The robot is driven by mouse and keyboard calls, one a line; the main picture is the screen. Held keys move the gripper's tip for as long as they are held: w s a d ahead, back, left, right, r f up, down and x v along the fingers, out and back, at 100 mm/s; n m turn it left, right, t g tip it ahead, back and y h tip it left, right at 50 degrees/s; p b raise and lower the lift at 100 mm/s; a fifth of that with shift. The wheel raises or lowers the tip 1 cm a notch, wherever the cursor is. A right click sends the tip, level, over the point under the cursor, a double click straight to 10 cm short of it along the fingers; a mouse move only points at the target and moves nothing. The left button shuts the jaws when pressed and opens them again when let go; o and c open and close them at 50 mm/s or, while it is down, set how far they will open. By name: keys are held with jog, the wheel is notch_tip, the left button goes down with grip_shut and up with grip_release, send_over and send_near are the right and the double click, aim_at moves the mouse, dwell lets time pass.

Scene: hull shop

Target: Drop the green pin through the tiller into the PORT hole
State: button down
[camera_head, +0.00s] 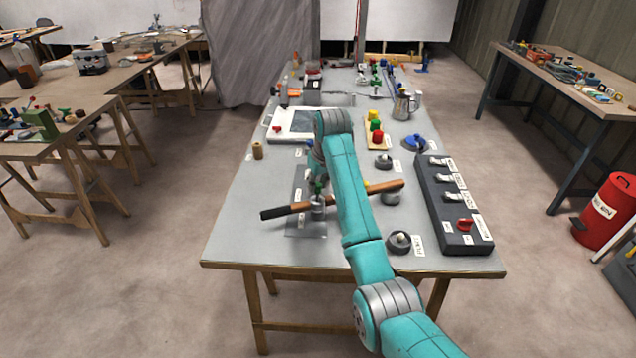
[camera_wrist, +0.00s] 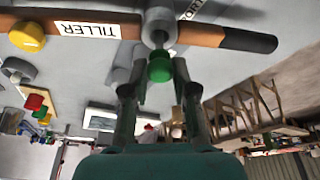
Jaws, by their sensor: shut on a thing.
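The tiller (camera_head: 285,210) is a brown bar with a dark grip at its left end in the head view. It lies across a grey mount, and its TILLER label shows in the wrist view (camera_wrist: 90,30). My gripper (camera_wrist: 161,78) is shut on the green pin (camera_wrist: 159,68). The pin's grey shank points at the round grey boss (camera_wrist: 158,22) on the tiller. I cannot tell whether its tip is inside the boss. A PORT label (camera_wrist: 190,9) shows partly beyond the tiller. In the head view my gripper (camera_head: 318,184) is over the boss; the PORT hole is hidden.
A yellow knob (camera_wrist: 27,38) is beside the tiller. On the right of the bench stands a dark switch panel (camera_head: 452,205) with a red handle. Round grey fittings (camera_head: 399,242) are beside my arm. A wooden spool (camera_head: 258,151) stands left. The bench's front left is clear.

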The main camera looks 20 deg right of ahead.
jog(key=shift+f, duration=1.5)
dwell(0.6)
jog(key=shift+c, duration=2.2)
grip_release()
jog(key=shift+r, duration=4.05)
jog(key=shift+a, duration=0.1)
